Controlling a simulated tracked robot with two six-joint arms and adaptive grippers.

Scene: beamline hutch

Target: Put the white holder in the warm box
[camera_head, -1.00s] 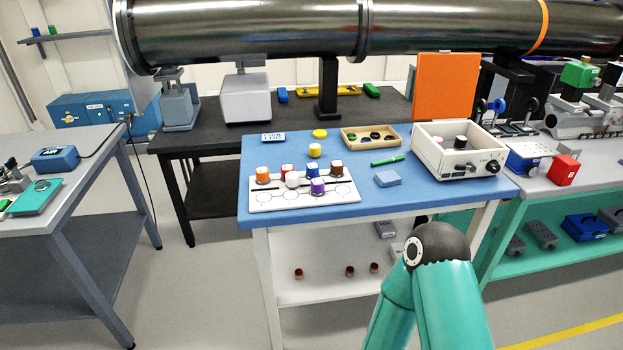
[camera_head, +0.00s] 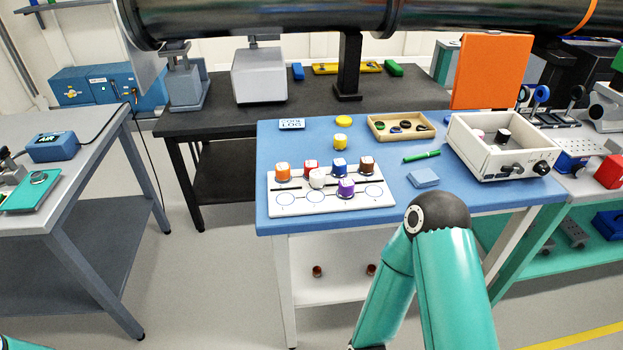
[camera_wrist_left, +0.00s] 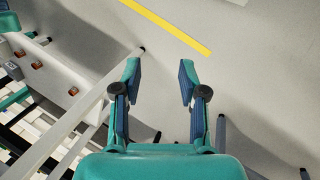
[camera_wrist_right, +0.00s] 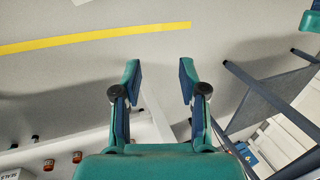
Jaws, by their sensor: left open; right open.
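The white holder (camera_head: 317,178) stands on a white board (camera_head: 290,203) on the blue table, among orange, red, blue, brown and purple-topped holders. The warm box appears to be the cream box (camera_head: 463,147) with dark front knobs at the table's right; its orange lid (camera_head: 491,70) stands open. A black-topped holder (camera_head: 503,136) and a pinkish one are inside. My left gripper (camera_wrist_left: 158,68) is open and empty above the floor. My right gripper (camera_wrist_right: 159,68) is also open and empty above the floor. Neither gripper's fingers show clearly in the head view.
A yellow-topped holder (camera_head: 341,140), a wooden tray (camera_head: 428,133), a green pen (camera_head: 421,156) and a light-blue block (camera_head: 423,178) lie on the blue table (camera_head: 275,148). A grey bench (camera_head: 85,150) stands left, with free floor between. A large dark pipe crosses above.

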